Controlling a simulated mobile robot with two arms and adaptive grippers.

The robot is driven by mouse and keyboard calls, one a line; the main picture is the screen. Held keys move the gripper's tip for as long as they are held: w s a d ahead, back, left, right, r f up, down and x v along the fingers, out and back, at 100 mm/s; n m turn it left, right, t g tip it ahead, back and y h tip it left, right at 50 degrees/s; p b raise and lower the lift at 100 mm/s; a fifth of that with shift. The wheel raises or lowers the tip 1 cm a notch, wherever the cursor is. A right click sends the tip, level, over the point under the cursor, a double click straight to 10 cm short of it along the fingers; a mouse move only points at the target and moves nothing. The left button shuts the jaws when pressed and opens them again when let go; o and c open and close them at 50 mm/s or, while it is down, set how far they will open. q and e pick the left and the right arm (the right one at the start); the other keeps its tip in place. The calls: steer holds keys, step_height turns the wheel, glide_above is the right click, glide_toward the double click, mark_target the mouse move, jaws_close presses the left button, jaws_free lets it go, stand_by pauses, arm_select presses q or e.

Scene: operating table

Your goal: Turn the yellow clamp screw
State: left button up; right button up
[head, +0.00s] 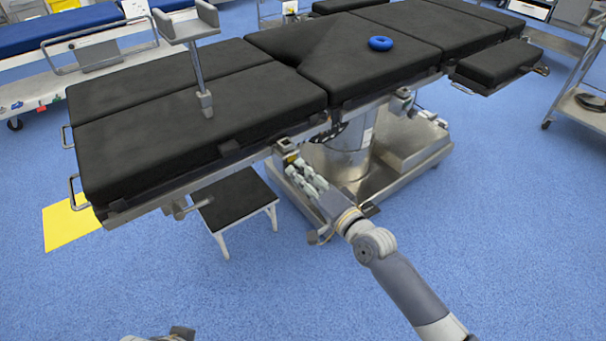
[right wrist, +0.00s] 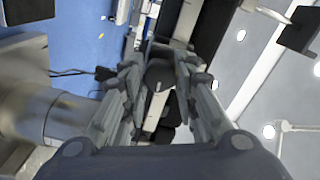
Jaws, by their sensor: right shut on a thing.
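A clamp (head: 286,146) sits on the near side rail of the black operating table (head: 200,105). A small yellowish spot, the clamp screw (head: 291,157), shows at its lower front, mostly hidden by my right gripper (head: 300,168). The right gripper reaches up to the clamp from the lower right and is shut on the screw. In the right wrist view a dark, round, shaded end (right wrist: 160,75) shows between the two fingers; its yellow colour cannot be made out there. A grey and dark piece of my left arm shows at the bottom edge, and its fingers cannot be made out.
A black step stool (head: 238,198) stands under the table, left of the gripper. The table's metal base (head: 400,150) is behind. The blue floor in front is clear.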

steer(key=n+p, duration=0.5)
steer(key=n, duration=0.9)
steer(key=shift+f, duration=0.1)
arm_select(q)
step_height(320, 180, down, 21)
steer(key=s+g+p, duration=0.1)
steer(key=s, duration=0.1)
steer(key=shift+s, duration=0.15)
arm_select(e)
steer(key=shift+f+n, duration=0.1)
steer(key=shift+n, duration=1.2)
arm_select(q)
steer(key=shift+f, duration=0.1)
arm_select(e)
steer(key=o, duration=1.1)
